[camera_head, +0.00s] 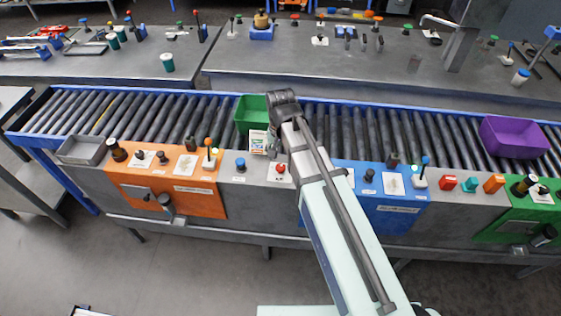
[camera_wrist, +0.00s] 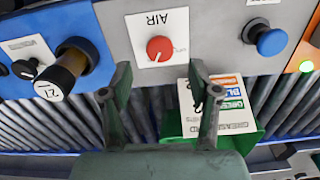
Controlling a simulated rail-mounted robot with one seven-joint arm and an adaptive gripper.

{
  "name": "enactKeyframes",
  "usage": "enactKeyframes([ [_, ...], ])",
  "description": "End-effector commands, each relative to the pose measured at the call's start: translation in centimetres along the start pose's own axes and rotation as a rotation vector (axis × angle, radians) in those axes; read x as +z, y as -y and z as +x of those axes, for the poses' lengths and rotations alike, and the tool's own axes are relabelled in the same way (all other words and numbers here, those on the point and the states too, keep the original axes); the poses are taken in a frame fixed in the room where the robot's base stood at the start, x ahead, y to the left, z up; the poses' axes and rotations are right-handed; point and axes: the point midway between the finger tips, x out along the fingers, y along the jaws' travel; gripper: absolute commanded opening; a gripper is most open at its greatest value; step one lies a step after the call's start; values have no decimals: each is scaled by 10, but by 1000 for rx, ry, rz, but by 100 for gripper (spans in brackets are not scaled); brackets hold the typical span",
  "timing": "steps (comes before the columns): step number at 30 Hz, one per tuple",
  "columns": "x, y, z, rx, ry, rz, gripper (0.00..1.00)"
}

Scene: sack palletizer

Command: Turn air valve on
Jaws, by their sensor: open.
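The air valve is a round red knob (camera_wrist: 160,48) on a white plate marked AIR (camera_wrist: 176,21) in the wrist view. In the head view the red knob (camera_head: 281,168) sits on the grey console front, just left of my arm. My gripper (camera_wrist: 160,65) is open and empty in the wrist view. Its two dark fingers stand left and right of the knob's line, with the knob just beyond the fingertips and apart from both. The head view hides most of the gripper behind my arm.

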Motion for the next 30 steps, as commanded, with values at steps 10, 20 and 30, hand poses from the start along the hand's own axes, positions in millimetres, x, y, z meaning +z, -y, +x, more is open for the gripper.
enactKeyframes([
  [10, -1, 0, -58, -1, -1, 1, 61],
  [20, 0, 0, -73, 0, 1, 1, 61],
  [30, 0, 0, -73, 0, 1, 1, 61],
])
